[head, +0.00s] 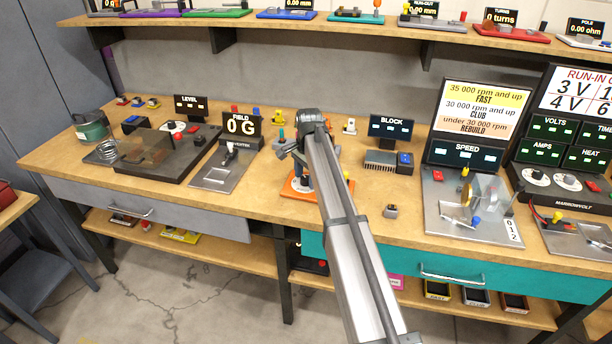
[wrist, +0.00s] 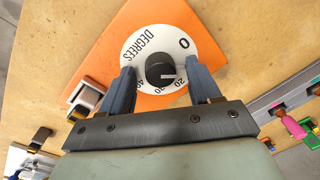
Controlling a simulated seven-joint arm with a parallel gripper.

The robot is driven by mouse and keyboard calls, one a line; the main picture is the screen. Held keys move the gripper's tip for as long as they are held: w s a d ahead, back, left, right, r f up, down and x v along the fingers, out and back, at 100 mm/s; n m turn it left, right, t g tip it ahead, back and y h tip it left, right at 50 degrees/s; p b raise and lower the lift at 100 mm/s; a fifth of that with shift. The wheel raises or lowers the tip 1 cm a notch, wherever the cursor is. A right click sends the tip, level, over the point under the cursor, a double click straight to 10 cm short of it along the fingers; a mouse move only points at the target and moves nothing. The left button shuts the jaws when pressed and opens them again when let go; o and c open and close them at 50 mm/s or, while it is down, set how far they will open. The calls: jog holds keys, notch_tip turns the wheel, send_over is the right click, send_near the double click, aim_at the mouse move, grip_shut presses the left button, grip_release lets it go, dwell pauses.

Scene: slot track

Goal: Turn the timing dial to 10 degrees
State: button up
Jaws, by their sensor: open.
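The timing dial's black knob (wrist: 160,66) sits on a round white face (wrist: 137,58) marked DEGREES, fixed to an orange base plate (wrist: 105,62). The 0 shows at the upper right of the face and 20, 30 and 40 along its lower edge. A pale pointer line on the knob points right, toward my right finger, which seems to cover part of the scale. My gripper (wrist: 162,74) is open, with one dark finger on each side of the knob and a gap at both. In the head view, the orange base (head: 290,193) shows under my arm; the dial is mostly hidden.
A small metal block (head: 391,211) stands on the bench to the right. The FIELD display (head: 241,125) and its plate are at left, the BLOCK display (head: 391,127) and the SPEED station (head: 465,153) at right. Bare bench lies in front of the base.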

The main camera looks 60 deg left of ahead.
jog(key=shift+r, duration=0.15)
notch_tip(320, 180, up, 14)
jog(key=shift+d+f, duration=0.25)
jog(key=shift+d, duration=0.15)
jog(key=shift+w, duration=0.1)
dwell(0.5)
